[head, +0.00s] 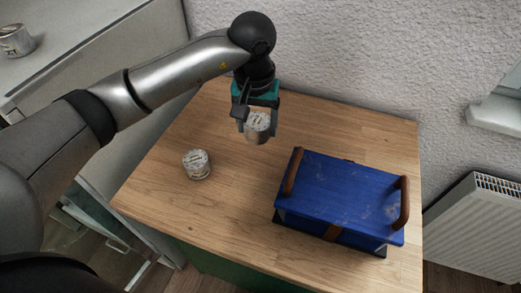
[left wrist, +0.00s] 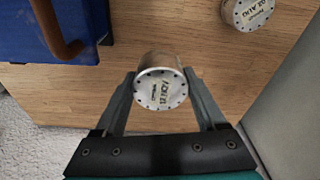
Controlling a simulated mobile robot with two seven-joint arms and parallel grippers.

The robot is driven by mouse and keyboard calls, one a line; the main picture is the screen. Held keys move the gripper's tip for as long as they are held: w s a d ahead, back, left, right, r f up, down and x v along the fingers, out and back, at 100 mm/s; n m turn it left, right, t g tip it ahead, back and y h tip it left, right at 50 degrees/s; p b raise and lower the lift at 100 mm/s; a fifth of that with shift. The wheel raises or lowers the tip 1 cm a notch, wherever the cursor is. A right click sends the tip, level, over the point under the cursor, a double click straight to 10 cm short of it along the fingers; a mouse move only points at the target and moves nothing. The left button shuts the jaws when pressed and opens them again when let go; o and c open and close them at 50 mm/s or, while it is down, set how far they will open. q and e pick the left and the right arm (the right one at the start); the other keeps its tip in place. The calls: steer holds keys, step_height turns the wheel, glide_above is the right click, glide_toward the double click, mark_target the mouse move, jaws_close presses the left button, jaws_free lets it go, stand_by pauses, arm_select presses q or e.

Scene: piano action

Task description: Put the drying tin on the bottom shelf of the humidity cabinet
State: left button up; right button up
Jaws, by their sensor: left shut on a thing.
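My left gripper (head: 258,116) is shut on a small round silver tin (head: 257,128) with a pale label on its lid, above the far part of the wooden worktop. In the left wrist view, the fingertips (left wrist: 160,85) press on both sides of this tin (left wrist: 163,92). A second, similar tin (head: 196,164) stands on the worktop to the left; it also shows in the left wrist view (left wrist: 247,12). Both labels are too small to read surely. A light grey cabinet (head: 75,45) is at the left, partly hidden by my arm; its shelves are not clearly visible. My right gripper is not in view.
A blue box (head: 340,190) with brown handles takes up the right of the wooden worktop (head: 180,205). Another tin (head: 15,40) stands on the grey cabinet's top. A glass-like panel (head: 95,220) shows at lower left. A wall and radiator (head: 485,230) bound the right.

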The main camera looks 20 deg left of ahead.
mark_target(258, 159)
arm_select(q)
step_height(258, 159, down, 9)
steer(key=shift+f+b, duration=0.1)
steer(key=shift+b, duration=0.2)
steer(key=o, duration=1)
steer(key=shift+f, duration=0.15)
steer(key=o, duration=0.4)
